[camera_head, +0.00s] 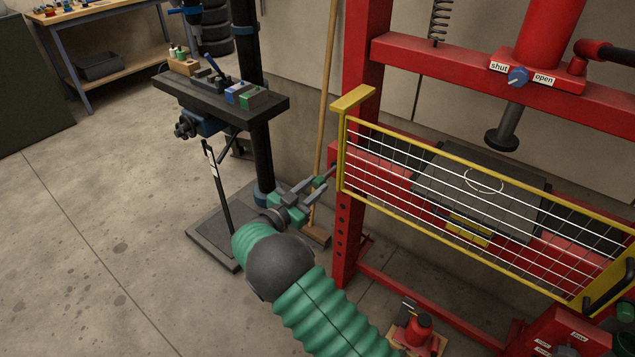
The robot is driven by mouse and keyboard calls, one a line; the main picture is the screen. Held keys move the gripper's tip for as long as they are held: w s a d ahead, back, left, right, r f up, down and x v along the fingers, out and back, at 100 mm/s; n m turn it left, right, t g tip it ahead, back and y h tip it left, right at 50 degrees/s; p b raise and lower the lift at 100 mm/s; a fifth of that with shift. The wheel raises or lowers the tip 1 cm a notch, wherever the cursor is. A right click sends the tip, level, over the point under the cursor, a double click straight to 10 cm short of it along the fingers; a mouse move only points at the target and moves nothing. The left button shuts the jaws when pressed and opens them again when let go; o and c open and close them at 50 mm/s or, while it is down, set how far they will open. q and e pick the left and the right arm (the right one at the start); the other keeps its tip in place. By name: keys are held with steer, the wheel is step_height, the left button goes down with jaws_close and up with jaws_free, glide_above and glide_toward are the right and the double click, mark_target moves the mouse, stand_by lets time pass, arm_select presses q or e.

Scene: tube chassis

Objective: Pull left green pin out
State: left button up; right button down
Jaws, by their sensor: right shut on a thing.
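A red press frame (352,235) stands at the right, with a yellow-framed wire guard (342,160) across its front. The left green pin (319,181) is small, with a green grip and a thin grey rod that points at the left post beside the guard. I cannot tell how much of the rod is inside the post. My right gripper (313,187) is shut on the pin's green grip, just left of the post. My left gripper is out of view. Another green piece (626,311) shows at the far right edge, partly cut off.
A drill press table (220,100) with small blocks stands at the left on a black column. A wooden broom (328,90) leans behind my gripper. A red jack (417,331) stands low at the front. The floor at the left is clear.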

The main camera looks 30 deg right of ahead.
steer(key=c, duration=1.5)
jaws_free()
steer(key=shift+a+f, duration=0.1)
steer(key=shift+c, duration=0.2)
steer(key=o, duration=0.5)
steer(key=shift+a, duration=0.15)
steer(key=shift+c, duration=0.2)
steer(key=p+v, duration=0.3)
steer(key=v, duration=1.4)
steer(key=shift+w, duration=0.1)
